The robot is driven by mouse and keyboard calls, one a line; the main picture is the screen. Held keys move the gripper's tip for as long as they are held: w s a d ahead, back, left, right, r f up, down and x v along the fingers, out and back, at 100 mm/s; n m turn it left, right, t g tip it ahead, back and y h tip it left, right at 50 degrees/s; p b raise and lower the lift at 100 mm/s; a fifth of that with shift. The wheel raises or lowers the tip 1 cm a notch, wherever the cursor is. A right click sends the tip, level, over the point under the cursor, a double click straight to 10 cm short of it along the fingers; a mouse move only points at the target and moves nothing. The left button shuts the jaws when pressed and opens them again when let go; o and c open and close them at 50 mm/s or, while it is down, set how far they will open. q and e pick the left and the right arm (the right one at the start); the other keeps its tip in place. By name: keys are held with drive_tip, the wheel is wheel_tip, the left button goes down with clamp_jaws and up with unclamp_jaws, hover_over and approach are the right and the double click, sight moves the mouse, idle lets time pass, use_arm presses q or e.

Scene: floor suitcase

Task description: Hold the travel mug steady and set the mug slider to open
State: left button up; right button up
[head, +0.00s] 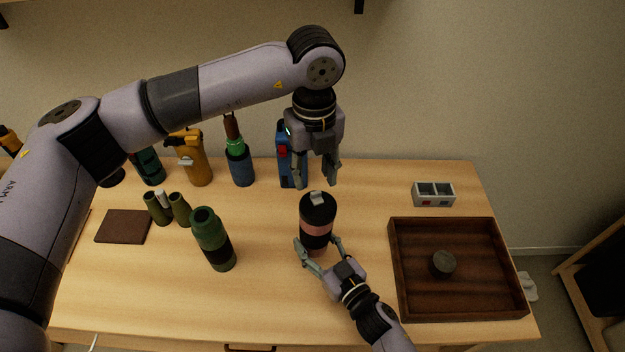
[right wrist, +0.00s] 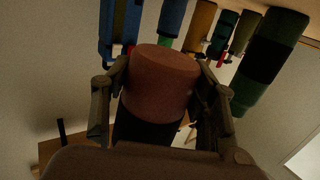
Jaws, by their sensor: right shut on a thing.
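The travel mug (head: 316,233), black with a pinkish band, stands upright on the table near its middle. A small light grey slider (head: 317,198) sits on its black lid; I cannot tell its setting. My right gripper (head: 321,258) is shut on the mug's lower part from the front. In the right wrist view the pinkish mug body (right wrist: 165,85) is between the fingers of that gripper (right wrist: 164,90). My left gripper (head: 316,180) hangs just above and behind the lid, pointing down, with its fingers apart and nothing between them.
A dark wooden tray (head: 398,270) with a round grey object (head: 443,262) is at the right, a small two-compartment box (head: 433,200) behind it. A green bottle (head: 213,240), binoculars (head: 157,210) and brown pad (head: 123,227) are at left. A blue object (head: 285,165) stands behind my left gripper.

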drive_tip(key=shift+r, duration=0.15)
use_arm(q)
drive_tip(key=shift+a+f, duration=0.1)
use_arm(e)
drive_tip(key=o, duration=1.4)
drive_tip(key=shift+w, duration=0.1)
drive_tip(key=shift+o, duration=0.2)
